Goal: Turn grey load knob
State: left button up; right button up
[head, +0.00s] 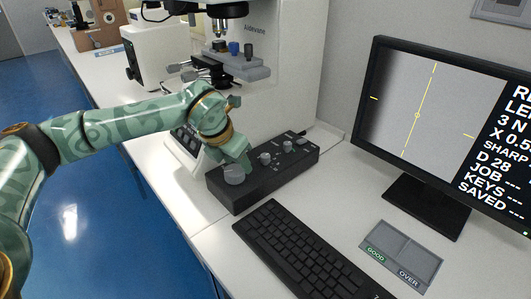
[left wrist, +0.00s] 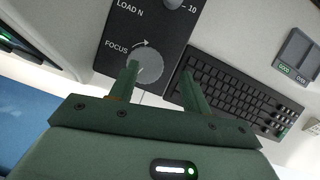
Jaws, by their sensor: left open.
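The black control box (head: 275,178) carries several grey knobs. In the left wrist view, a small grey knob (left wrist: 172,4) beside the "LOAD N" label and a "10" mark is cut by the top edge. It appears to be the knob (head: 265,158) just beyond the big one in the head view. The large grey knob (left wrist: 146,70) is marked "FOCUS"; it also shows at the box's near end (head: 234,175). My left gripper (left wrist: 160,69) is open, its fingertips at the focus knob, the left finger overlapping its edge. Contact cannot be told. My right gripper is out of view.
A black keyboard (head: 300,255) lies in front of the box. A monitor (head: 440,125) stands at the right, with a GOOD/OVER panel (head: 402,257) before it. The tester's stage (head: 240,68) rises behind the box.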

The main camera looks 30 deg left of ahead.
pick_arm(q)
jog(key=b, duration=0.3)
send_over(265, 156)
jog(key=s, duration=0.2)
jog(key=shift+a+f, duration=0.2)
jog(key=shift+f, duration=0.1)
jog(key=b+x, duration=0.1)
jog(key=x, duration=0.3)
jog(key=shift+w+f, duration=0.2)
jog(key=shift+f, duration=0.05)
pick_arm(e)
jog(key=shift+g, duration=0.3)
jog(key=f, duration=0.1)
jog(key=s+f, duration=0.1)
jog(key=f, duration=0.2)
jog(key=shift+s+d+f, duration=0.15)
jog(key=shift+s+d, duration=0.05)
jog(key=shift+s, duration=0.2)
pick_arm(q)
jog(key=shift+c, duration=0.3)
jog(key=c, duration=0.9)
